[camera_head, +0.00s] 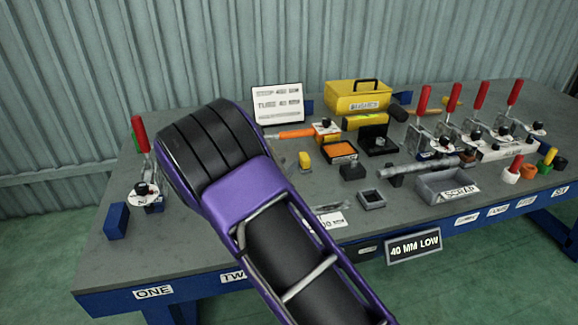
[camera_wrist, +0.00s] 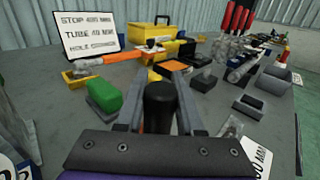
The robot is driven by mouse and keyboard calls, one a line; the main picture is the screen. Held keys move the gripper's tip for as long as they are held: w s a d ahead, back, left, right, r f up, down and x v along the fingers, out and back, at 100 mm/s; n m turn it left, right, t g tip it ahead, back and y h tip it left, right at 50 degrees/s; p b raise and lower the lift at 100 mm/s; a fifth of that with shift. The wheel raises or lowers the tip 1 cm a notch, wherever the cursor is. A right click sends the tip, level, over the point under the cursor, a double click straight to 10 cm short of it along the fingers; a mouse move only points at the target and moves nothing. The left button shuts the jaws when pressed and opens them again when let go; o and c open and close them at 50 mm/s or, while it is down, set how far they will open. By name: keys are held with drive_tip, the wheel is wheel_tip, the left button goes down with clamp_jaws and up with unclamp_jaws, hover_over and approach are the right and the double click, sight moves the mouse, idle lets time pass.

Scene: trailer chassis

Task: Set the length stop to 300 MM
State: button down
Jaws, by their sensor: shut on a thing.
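My gripper (camera_wrist: 160,88) is shut on a dark, round-topped upright thing (camera_wrist: 160,105) between its two grey fingers; I cannot tell whether this is the length stop or its knob. Its lower part is hidden by the gripper body. In the head view my purple and black arm hides the gripper and what it holds. A white sign (camera_head: 278,104) stands at the back; its first line reads STOP with a number that looks like 400 MM, not sharp enough to be sure. It also shows in the wrist view (camera_wrist: 88,32). No 300 MM mark can be read.
A green block (camera_wrist: 104,95) and an orange-handled tool (camera_wrist: 108,62) lie close to the gripper. A yellow toolbox (camera_head: 358,97), red-handled clamps (camera_head: 480,95) and a grey SCRAP tray (camera_head: 430,190) stand to the right. Another red-handled clamp (camera_head: 140,135) is at the left.

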drive_tip(key=shift+s+a, duration=0.2)
drive_tip(key=shift+a, duration=0.45)
drive_tip(key=shift+s+a, duration=0.15)
drive_tip(key=shift+a, duration=0.45)
drive_tip(key=c, duration=0.5)
unclamp_jaws()
drive_tip(key=shift+s, duration=0.1)
drive_tip(key=p+v, duration=0.1)
drive_tip(key=v, duration=1.6)
drive_tip(key=shift+s, duration=0.1)
drive_tip(key=shift+d+r, duration=0.1)
